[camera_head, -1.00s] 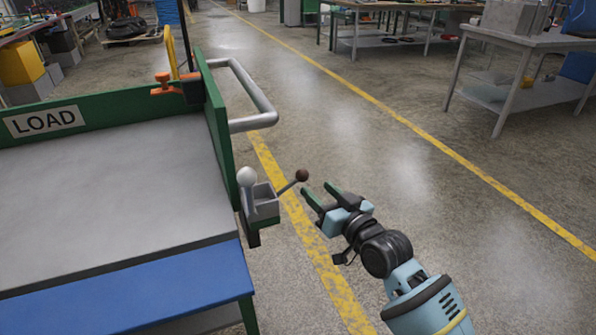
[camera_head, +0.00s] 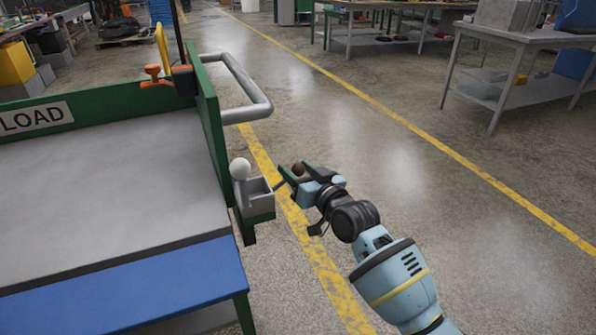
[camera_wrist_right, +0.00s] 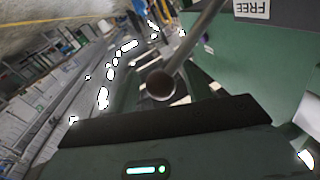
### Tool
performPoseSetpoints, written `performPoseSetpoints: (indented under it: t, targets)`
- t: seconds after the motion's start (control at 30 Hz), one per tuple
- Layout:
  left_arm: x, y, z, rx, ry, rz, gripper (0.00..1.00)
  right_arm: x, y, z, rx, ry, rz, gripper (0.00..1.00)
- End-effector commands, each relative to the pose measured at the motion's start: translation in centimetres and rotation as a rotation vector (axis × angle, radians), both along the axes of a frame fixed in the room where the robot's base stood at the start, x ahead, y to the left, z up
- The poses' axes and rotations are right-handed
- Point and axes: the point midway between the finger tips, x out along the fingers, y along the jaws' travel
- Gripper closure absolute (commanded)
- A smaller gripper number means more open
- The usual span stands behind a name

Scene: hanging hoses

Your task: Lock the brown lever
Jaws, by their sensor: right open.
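The brown lever's round knob (camera_head: 298,169) sticks out to the right of a grey-and-green lever box on the cart's right side. A white-knobbed lever (camera_head: 240,169) stands upright on the same box. My right gripper (camera_head: 294,173) is open, with the brown knob between or just over its fingers; contact cannot be told. In the right wrist view the brown knob (camera_wrist_right: 160,85) sits at the end of its metal rod (camera_wrist_right: 198,40), just beyond a dark gripper part. My left gripper is not in view.
The green cart has a grey top (camera_head: 110,195), a "LOAD" sign (camera_head: 35,118) and a grey tubular handle (camera_head: 250,90). A "FREE" label (camera_wrist_right: 252,9) shows upside down in the right wrist view. Floor to the right is clear up to a grey table (camera_head: 520,80).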

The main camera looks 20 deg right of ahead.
Motion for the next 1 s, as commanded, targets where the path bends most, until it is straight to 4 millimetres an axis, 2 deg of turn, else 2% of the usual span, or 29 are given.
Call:
performPoseSetpoints:
  t: [0.07, 0.43, 0.77, 1.0]
  targets:
    - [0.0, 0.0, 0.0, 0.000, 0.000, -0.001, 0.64, 0.0, 0.0, 0.0, 0.000, 0.000, 0.000, 0.52]
    - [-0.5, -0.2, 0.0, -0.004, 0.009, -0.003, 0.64, 0.0, 0.0, 0.0, 0.000, 0.000, 0.000, 1.00]
    - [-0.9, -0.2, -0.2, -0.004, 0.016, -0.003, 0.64, 0.0, -0.2, -0.6, 0.021, 0.005, -0.001, 1.00]
    - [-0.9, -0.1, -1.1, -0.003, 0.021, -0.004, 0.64, 0.0, -1.0, -2.3, 0.134, 0.012, -0.002, 1.00]
